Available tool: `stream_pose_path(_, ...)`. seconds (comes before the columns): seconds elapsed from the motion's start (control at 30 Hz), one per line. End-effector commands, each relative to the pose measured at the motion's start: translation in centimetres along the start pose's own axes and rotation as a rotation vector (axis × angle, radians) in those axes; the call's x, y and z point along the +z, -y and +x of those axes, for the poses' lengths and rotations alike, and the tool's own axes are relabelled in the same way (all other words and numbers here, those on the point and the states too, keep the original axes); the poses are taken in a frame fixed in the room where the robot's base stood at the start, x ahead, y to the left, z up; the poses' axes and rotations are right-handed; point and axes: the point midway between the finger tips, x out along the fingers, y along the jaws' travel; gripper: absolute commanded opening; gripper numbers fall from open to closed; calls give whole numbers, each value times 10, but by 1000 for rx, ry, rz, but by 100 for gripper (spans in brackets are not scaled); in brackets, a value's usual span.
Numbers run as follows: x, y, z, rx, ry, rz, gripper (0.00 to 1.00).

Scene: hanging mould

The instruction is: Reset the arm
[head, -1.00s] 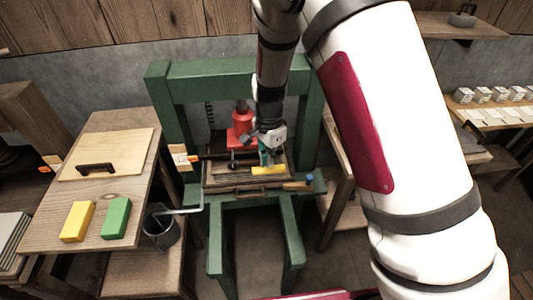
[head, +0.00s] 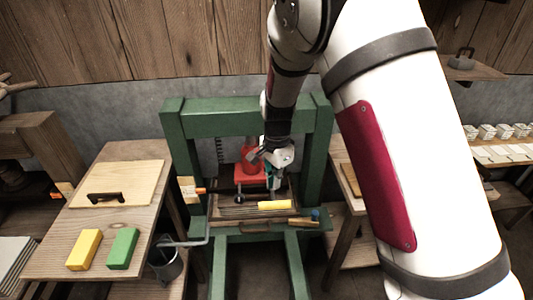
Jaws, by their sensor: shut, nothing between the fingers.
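My arm comes down from the top right of the head view and reaches into the green press frame (head: 215,123). My gripper (head: 271,182) is at the arm's end, in front of the red press part (head: 245,172) and above the wooden tray (head: 235,212). Its fingers are small and partly dark in this view; they are shut with nothing held. A yellow block (head: 274,205) lies on the tray just below the gripper, apart from it as far as I can tell.
A wooden table (head: 50,262) at left bears a board with a dark handle (head: 105,198), a yellow block (head: 85,250) and a green block (head: 123,248). A grey bucket (head: 165,262) hangs beside it. A shelf with small white boxes (head: 487,132) is at far right.

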Motion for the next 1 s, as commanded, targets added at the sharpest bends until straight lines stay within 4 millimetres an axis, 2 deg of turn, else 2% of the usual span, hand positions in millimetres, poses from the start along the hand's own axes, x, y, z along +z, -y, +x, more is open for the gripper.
stream_pose_path(0.13,-1,0,-4,-6,2,-6,0)
stream_pose_path(0.23,-6,-2,-20,-26,8,-35,0)
stream_pose_path(0.37,-14,-9,-58,-79,16,-119,0)
stream_pose_path(0.47,-19,-22,-89,-124,13,-205,0)
stream_pose_path(0.7,-26,-64,-151,-221,-37,-418,0)
stream_pose_path(0.9,-26,-108,-185,-278,-121,-599,0)
stream_pose_path(1.0,-24,-131,-196,-295,-176,-688,0)
